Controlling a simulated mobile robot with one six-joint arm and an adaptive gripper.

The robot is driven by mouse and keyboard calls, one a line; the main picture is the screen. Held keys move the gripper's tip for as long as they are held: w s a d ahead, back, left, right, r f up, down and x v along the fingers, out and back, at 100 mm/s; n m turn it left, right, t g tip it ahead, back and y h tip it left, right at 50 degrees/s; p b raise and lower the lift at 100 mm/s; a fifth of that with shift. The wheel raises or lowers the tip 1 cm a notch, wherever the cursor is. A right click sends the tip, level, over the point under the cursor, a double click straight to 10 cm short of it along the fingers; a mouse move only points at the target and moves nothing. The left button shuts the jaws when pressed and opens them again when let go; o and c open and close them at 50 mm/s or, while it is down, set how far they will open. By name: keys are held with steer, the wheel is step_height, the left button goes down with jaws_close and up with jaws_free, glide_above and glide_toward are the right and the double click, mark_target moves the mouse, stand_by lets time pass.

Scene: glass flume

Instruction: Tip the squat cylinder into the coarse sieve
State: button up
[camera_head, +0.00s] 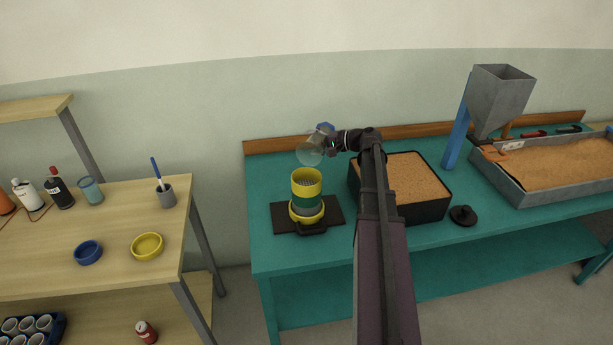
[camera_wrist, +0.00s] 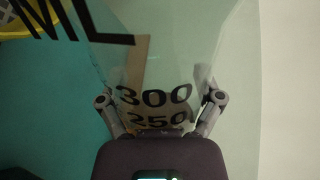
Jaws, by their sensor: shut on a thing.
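The squat cylinder is a clear glass vessel (camera_head: 309,155) held tilted above and slightly beyond the sieve stack, its wide end low and to the left. In the wrist view its glass wall (camera_wrist: 165,60) fills the middle, with black marks "ML", "300" and "250". My gripper (camera_head: 330,142) is shut on it; both fingers (camera_wrist: 160,105) show at its sides. I cannot make out any contents. The stack's top yellow sieve (camera_head: 306,176) is open upward, above a green band and a grey part. The stack sits in a yellow base on a dark plate (camera_head: 280,218).
A black-walled box of sand (camera_head: 404,178) stands right of the stack, with a black knobbed piece (camera_head: 462,215) beside it. A grey hopper (camera_head: 500,98) and a sand tray (camera_head: 550,165) are farther right. The wooden table (camera_head: 115,235) at left holds bottles and dishes.

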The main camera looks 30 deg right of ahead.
mark_target(320, 137)
steer(key=shift+s+a+r+n+t+h+p, duration=0.15)
steer(key=shift+r+n+p, duration=0.25)
steer(key=shift+r+n, duration=0.05)
steer(key=shift+s+a+r+n+t+h+p, duration=0.1)
steer(key=shift+s+a+r+n+h+p, duration=0.1)
steer(key=shift+r+n+p, duration=0.3)
steer(key=shift+s+a+r+n+t+h+p, duration=0.1)
steer(key=shift+a+r+n+t+h+p, duration=0.05)
steer(key=shift+r+n+p, duration=0.25)
stand_by(2.4)
steer(key=shift+w+d+f+m+g+y+b, duration=0.2)
steer(key=shift+w+d+f+m+b, duration=0.1)
steer(key=shift+f+m+b, duration=0.25)
steer(key=shift+w+d+f+m+g+y+b, duration=0.1)
steer(key=shift+w+d+f+m+y+b, duration=0.25)
steer(key=shift+f+b, duration=0.3)
steer(key=shift+s+a+f+m, duration=0.1)
steer(key=shift+s+f+m, duration=0.05)
steer(key=shift+f+m, duration=0.1)
steer(key=shift+r, duration=0.2)
steer(key=shift+f+b, duration=0.2)
steer(key=shift+b, duration=0.1)
